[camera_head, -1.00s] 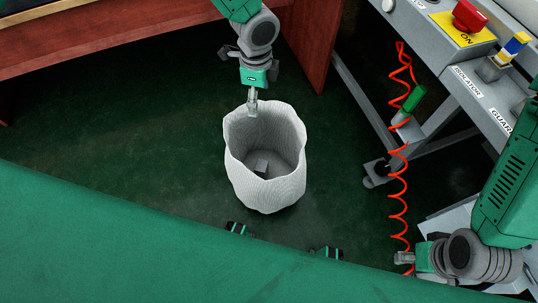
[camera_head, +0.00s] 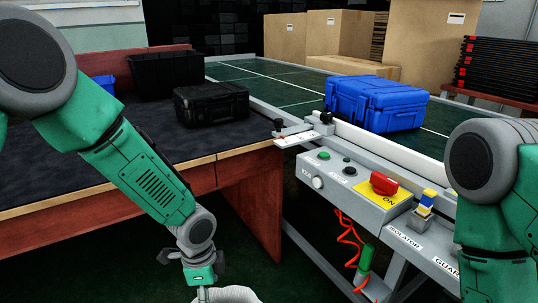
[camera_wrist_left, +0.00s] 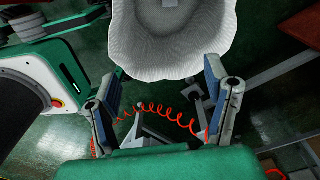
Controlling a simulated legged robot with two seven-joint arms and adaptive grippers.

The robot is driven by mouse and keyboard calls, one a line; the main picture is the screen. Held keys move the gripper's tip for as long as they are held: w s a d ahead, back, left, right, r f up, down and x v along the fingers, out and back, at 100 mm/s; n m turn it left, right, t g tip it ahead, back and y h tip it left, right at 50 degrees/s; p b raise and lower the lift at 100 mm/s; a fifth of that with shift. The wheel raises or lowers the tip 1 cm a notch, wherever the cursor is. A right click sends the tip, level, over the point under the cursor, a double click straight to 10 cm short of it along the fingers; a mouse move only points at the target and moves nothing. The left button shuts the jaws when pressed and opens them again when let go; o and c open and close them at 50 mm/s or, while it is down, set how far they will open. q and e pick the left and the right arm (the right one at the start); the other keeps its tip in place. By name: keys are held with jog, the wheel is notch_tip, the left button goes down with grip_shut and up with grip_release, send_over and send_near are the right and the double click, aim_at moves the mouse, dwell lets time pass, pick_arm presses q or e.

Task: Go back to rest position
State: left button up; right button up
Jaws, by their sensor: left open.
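My left arm comes in from the left in the head view, and my left gripper (camera_head: 203,290) is cut off by the bottom edge. The white ribbed bin (camera_head: 236,294) shows only a sliver of its rim there, beside the gripper. In the left wrist view my left gripper (camera_wrist_left: 161,72) is open, its two fingers spread with nothing between their tips. The bin (camera_wrist_left: 140,55) lies just beyond the fingers, and a small grey thing shows inside it at the top edge. My right arm stands at the right edge of the head view; its gripper is outside the picture.
A control panel with a red button (camera_head: 384,183) and a coiled red hose (camera_head: 349,238) are at right. Cardboard boxes (camera_head: 338,33) stand behind.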

pick_arm(q)
jog(key=s+a+n+p, duration=0.3)
jog(key=s+a+n, duration=0.1)
jog(key=s, duration=0.4)
jog(key=s+a+n+p, duration=0.3)
jog(key=s+a+n, duration=0.2)
jog(key=s, duration=0.4)
jog(key=s+a+n+p, duration=0.3)
jog(key=s+a+n, duration=0.1)
jog(key=s+n, duration=0.3)
jog(key=shift+s+a+r+t+y+p, duration=0.2)
jog(key=shift+s+r+t+y+p, duration=0.15)
jog(key=shift+s, duration=0.55)
pick_arm(e)
notch_tip(320, 180, up, 11)
jog(key=shift+f, duration=0.15)
pick_arm(q)
jog(key=shift+c, duration=0.4)
pick_arm(e)
jog(key=shift+f, duration=0.1)
jog(key=shift+c, duration=0.4)
